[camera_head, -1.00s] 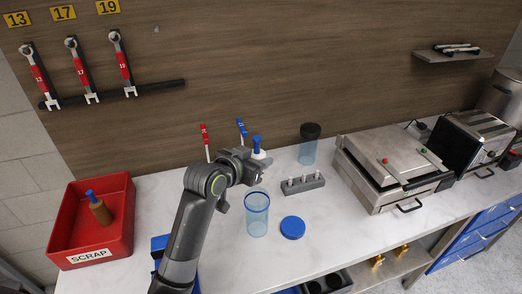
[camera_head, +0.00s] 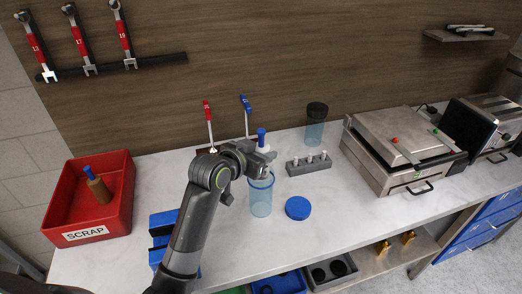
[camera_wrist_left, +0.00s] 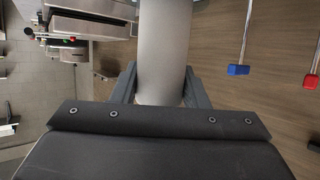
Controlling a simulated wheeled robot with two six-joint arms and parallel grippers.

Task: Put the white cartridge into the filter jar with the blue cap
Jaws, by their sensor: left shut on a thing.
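My left gripper (camera_head: 264,162) is shut on the white cartridge (camera_head: 263,147), which stands upright with a blue top. In the left wrist view the cartridge (camera_wrist_left: 165,45) is a pale cylinder between the fingers (camera_wrist_left: 163,92). The gripper hides its lower part in the head view. The open filter jar (camera_head: 260,198), clear blue, stands on the counter just below the gripper in the picture. The gripper overlaps its rim, so I cannot tell whether the cartridge's lower end is inside. The blue cap (camera_head: 298,208) lies on the counter right of the jar. My right gripper is not in view.
A grey rack (camera_head: 308,165) with several small white pegs and a black-capped jar (camera_head: 316,125) stand behind right. A press grill (camera_head: 402,150) is farther right. The red scrap tray (camera_head: 122,205) holds a brown cartridge (camera_head: 99,188).

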